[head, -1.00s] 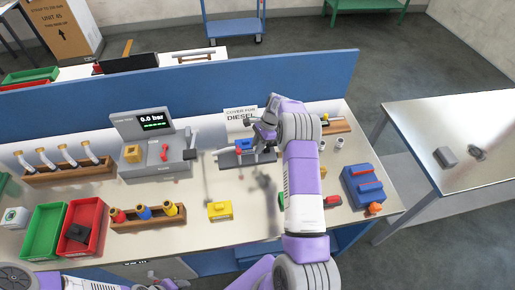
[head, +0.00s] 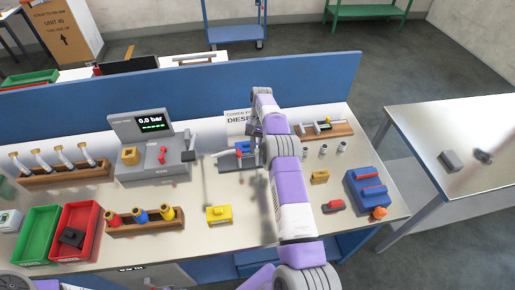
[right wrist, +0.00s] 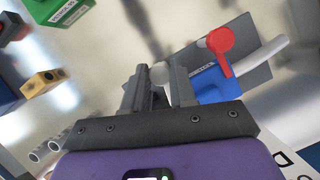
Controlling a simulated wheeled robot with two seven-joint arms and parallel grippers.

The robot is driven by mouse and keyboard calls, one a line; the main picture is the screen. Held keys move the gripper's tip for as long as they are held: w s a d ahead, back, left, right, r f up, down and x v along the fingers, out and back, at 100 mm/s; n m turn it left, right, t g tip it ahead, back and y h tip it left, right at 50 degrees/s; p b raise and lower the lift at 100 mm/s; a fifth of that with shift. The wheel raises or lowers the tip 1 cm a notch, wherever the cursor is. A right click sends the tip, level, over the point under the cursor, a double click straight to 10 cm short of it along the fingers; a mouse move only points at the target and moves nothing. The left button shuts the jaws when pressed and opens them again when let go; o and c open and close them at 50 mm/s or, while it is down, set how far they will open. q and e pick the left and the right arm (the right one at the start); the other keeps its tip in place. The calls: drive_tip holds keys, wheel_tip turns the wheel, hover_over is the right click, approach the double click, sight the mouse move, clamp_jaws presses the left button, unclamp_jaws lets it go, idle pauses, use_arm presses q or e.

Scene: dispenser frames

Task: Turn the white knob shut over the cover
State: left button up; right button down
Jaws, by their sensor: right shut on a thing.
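My right gripper (right wrist: 158,84) is shut on a small pale round knob (right wrist: 160,72), seen between its fingers in the right wrist view. In the head view the right gripper (head: 254,146) is at the fixture in front of the "cover for diesel" sign (head: 236,117), mostly hidden by my arm. Beside the fingers is a blue block (right wrist: 219,90) with a red round-headed lever (right wrist: 221,42), a white pipe (right wrist: 268,50) and a grey plate (right wrist: 255,73). The blue block (head: 243,147) shows partly in the head view. I cannot make out the cover clearly. My left gripper is out of view.
A grey gauge station (head: 155,170) reading 0.0 bar stands to the left. A yellow block (head: 218,214) lies in front. A blue panel (head: 190,90) closes the back.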

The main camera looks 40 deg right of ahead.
sight(257, 149)
drive_tip(key=shift+w+r+n+h, duration=0.1)
drive_tip(key=shift+n+h, duration=0.3)
drive_tip(key=shift+n, duration=0.7)
drive_tip(key=c, duration=0.9)
unclamp_jaws()
drive_tip(key=shift+r, duration=0.3)
wheel_tip(257, 149, up, 8)
drive_tip(key=shift+f+p, duration=0.1)
drive_tip(key=shift+p, duration=0.9)
drive_tip(key=shift+r+p, duration=0.6)
drive_tip(key=shift+r, duration=0.15)
